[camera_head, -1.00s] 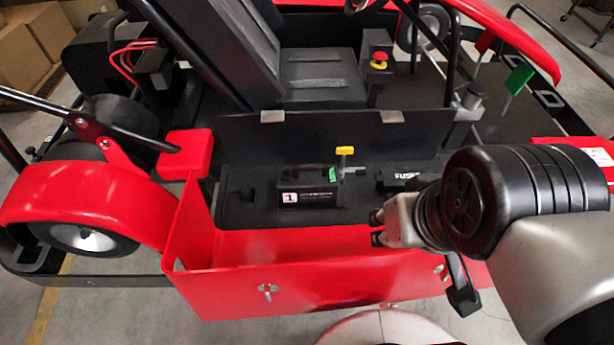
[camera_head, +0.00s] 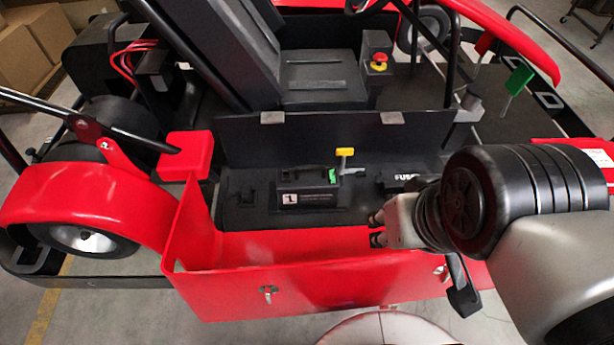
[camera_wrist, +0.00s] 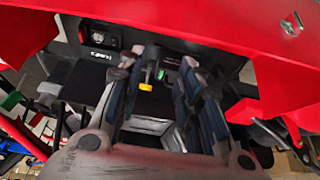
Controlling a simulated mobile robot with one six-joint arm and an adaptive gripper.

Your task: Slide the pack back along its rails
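The pack (camera_head: 312,197) is a black box with a white "1" label on its front. It sits in the dark bay behind the red side panel (camera_head: 330,275). A yellow-topped lever (camera_head: 345,153) and a small green tag (camera_head: 332,175) are at the pack's right end; the yellow top also shows in the wrist view (camera_wrist: 146,87). My gripper (camera_head: 376,229) is to the right of the pack, above the panel's inner edge. In the wrist view its fingers (camera_wrist: 163,85) are spread with nothing clearly between them. The rails cannot be made out.
A black fuse box (camera_head: 400,181) is right of the pack, close behind my gripper. A black upright panel (camera_head: 335,135) closes the bay at the back. A small black block (camera_head: 243,194) is left of the pack. A red upright wall (camera_head: 188,225) bounds the bay's left side.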

